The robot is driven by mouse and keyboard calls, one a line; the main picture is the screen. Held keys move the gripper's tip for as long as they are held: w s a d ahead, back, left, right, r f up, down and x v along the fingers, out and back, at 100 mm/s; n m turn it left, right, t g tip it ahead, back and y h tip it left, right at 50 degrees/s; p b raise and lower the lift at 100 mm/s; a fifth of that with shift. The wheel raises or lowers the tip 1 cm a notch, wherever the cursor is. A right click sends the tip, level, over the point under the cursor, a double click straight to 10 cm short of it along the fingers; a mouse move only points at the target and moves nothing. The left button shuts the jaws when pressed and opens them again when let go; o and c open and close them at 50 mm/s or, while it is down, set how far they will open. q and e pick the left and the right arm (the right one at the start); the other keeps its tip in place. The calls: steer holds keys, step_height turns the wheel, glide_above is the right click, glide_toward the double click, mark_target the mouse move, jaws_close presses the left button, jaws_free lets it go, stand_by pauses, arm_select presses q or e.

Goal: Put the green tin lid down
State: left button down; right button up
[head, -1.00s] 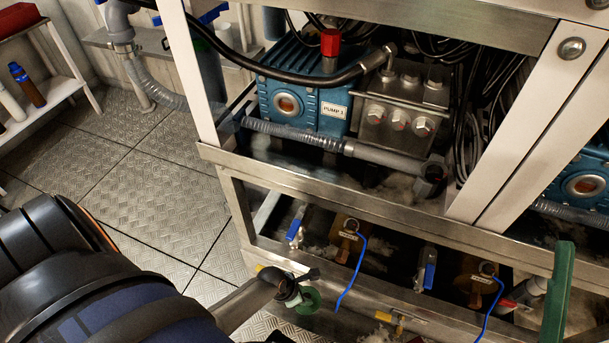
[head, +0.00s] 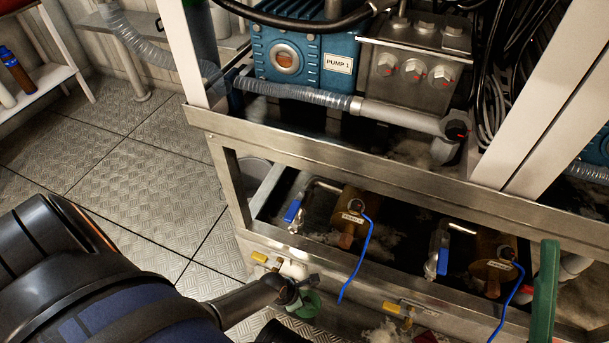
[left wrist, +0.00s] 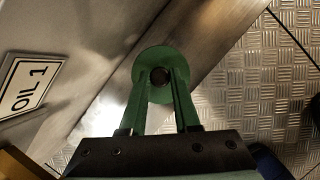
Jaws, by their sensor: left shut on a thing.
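The green tin lid (left wrist: 161,75) is a round green disc with a dark centre. In the left wrist view it lies between the green fingertips of my left gripper (left wrist: 160,80), which is shut on it. In the head view the lid (head: 307,304) is small and partly hidden beside the dark left gripper (head: 289,292), near the lower front of the steel frame. The lid looks held in the air, but its height is unclear.
The steel frame (head: 340,160) holds a blue pump (head: 300,55). Below are brass parts (head: 347,215), blue-handled valves (head: 294,212) and hanging blue cords. An "OIL 1" label (left wrist: 28,87) is close at left in the wrist view. Bare floor plates (head: 130,180) lie left.

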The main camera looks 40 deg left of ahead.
arm_select(q)
steer(key=shift+r, duration=0.1)
arm_select(e)
steer(key=shift+r, duration=0.1)
arm_select(q)
steer(key=c, duration=0.6)
jaws_free()
steer(key=shift+c, duration=0.2)
steer(key=p+v, duration=0.9)
steer(key=v, duration=0.3)
arm_select(e)
step_height(320, 180, up, 10)
steer(key=d, duration=0.1)
steer(key=shift+s+n+t, duration=0.25)
steer(key=shift+n+t, duration=0.05)
steer(key=shift+n, duration=0.1)
steer(key=shift+f, duration=0.25)
